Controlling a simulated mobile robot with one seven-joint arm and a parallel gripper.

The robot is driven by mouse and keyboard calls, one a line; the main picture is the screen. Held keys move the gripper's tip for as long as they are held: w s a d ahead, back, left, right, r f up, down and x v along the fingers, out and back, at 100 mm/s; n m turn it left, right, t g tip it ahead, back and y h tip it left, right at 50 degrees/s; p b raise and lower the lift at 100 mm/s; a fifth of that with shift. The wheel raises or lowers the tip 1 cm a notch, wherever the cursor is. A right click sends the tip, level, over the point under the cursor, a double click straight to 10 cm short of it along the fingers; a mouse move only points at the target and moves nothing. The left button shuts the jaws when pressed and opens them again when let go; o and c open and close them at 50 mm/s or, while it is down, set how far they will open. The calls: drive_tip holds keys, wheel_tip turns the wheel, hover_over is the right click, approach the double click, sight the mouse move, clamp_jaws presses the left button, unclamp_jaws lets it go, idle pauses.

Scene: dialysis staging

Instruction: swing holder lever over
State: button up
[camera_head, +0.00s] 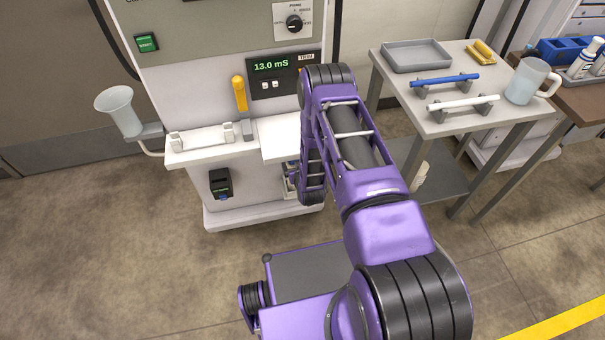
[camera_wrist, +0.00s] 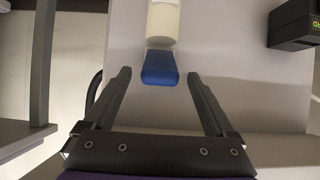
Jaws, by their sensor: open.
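In the wrist view my gripper (camera_wrist: 159,74) is open and empty, its two dark fingers spread apart. A blue block-like piece (camera_wrist: 160,68) shows between the fingertips, with a gap on each side; its depth relative to the tips is unclear. It adjoins a pale cream cylinder (camera_wrist: 163,20). I cannot tell whether the blue piece is the holder lever. In the head view an upright yellow-orange handle (camera_head: 239,93) stands on the front of the white machine (camera_head: 190,60). My purple arm reaches to the machine's lower right and hides the gripper there.
A black box (camera_head: 220,183) sits low on the machine front; a dark box with lettering (camera_wrist: 293,25) shows at right in the wrist view. A funnel-shaped cup (camera_head: 120,110) projects left. A side table (camera_head: 420,110) with tray, bars and jug stands right. Floor at left is clear.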

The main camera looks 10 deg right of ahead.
drive_tip(key=p+v, duration=0.1)
drive_tip(key=v, duration=1.4)
drive_tip(key=shift+w, duration=0.1)
drive_tip(key=shift+c, duration=0.2)
